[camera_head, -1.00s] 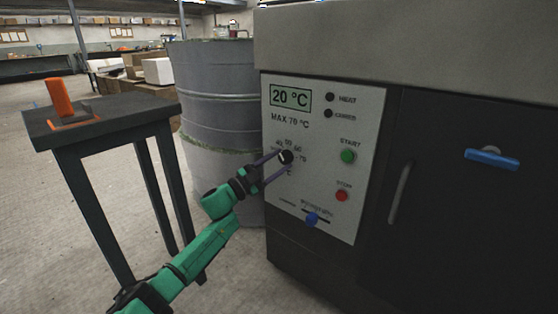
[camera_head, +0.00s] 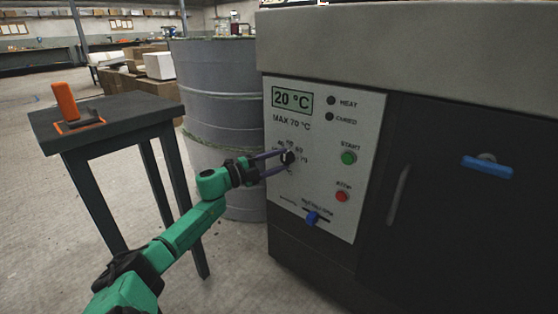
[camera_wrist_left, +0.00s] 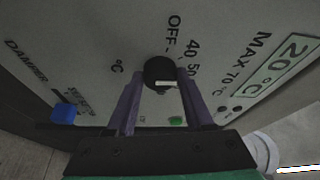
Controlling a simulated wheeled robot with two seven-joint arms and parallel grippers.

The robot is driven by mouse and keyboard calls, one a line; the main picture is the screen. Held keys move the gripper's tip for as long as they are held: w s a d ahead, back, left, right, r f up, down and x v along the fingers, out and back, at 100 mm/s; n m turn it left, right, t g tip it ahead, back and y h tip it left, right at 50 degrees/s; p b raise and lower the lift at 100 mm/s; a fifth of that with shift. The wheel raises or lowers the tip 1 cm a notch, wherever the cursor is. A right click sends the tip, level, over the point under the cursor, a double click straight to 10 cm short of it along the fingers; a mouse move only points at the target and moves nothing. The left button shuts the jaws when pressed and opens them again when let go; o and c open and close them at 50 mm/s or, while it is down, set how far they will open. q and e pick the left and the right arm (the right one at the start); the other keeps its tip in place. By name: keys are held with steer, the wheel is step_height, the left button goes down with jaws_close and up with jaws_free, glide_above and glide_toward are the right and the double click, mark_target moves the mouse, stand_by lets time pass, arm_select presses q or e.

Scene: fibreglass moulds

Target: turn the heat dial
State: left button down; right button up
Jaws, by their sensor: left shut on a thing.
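The heat dial (camera_head: 287,157) is a small black knob on the pale control panel (camera_head: 345,215) of the large dark oven. A ring of temperature figures surrounds it, partly hidden by my fingers in the head view. My left gripper (camera_head: 284,159) is shut on the dial, one finger on each side. In the left wrist view, the dial (camera_wrist_left: 160,72) sits between the two purple fingertips and its white mark lies on the gripper side. OFF, 40 and 50 are readable there. The display (camera_head: 292,100) reads 20 °C. My right gripper is not in view.
The panel also has a green START button (camera_head: 348,158), a red STOP button (camera_head: 342,196) and a blue slider (camera_head: 312,218). The oven door has a blue handle (camera_head: 487,166). A grey drum (camera_head: 222,95) and a dark table (camera_head: 120,112) with an orange block stand left.

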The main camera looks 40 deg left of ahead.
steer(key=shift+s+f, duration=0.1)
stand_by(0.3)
arm_select(q)
steer(key=shift+c, duration=1.4)
jaws_free()
steer(key=p+v, duration=0.4)
steer(key=v, duration=1)
steer(key=shift+s, duration=0.3)
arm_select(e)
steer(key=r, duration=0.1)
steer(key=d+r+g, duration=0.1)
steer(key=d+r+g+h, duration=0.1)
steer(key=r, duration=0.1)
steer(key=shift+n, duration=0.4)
